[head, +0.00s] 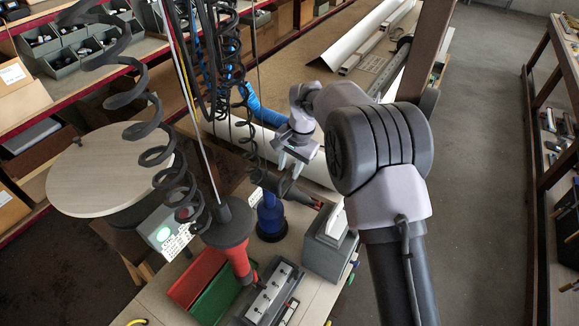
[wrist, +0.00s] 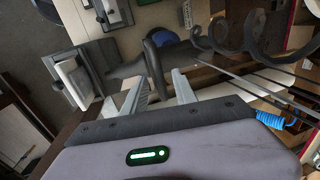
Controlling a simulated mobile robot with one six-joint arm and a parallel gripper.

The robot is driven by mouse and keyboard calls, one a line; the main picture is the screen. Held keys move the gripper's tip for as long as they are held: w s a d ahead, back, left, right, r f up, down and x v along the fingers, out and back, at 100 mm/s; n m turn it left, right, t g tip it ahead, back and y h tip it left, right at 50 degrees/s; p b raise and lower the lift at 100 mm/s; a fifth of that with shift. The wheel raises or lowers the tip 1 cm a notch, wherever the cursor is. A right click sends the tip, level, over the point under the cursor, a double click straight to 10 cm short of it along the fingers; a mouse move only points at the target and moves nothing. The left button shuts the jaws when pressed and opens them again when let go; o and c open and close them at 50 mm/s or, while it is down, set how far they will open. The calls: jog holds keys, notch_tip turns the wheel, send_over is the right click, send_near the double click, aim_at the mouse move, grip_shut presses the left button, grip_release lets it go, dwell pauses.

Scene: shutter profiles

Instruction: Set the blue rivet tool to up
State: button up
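The blue rivet tool (head: 270,216) is on the bench in the head view, with a blue upright part on a wide dark-blue foot. A dark barrel (head: 296,192) lies across its top. In the wrist view the dark tool body (wrist: 148,62) runs sideways beyond the fingertips, with a blue part (wrist: 161,38) behind it. My gripper (head: 289,174) is above the tool in the head view.
A red-and-dark tool (head: 236,255) hangs to the left on a cable. Black coiled cords (head: 155,150) hang nearby. A grey box (head: 328,244), red and green bins (head: 212,290) and a metal fixture (head: 270,295) crowd the bench. A round stool (head: 108,172) stands left.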

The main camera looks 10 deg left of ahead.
jog(key=shift+s, duration=0.1)
grip_shut()
jog(key=shift+r, duration=0.1)
dwell(1.1)
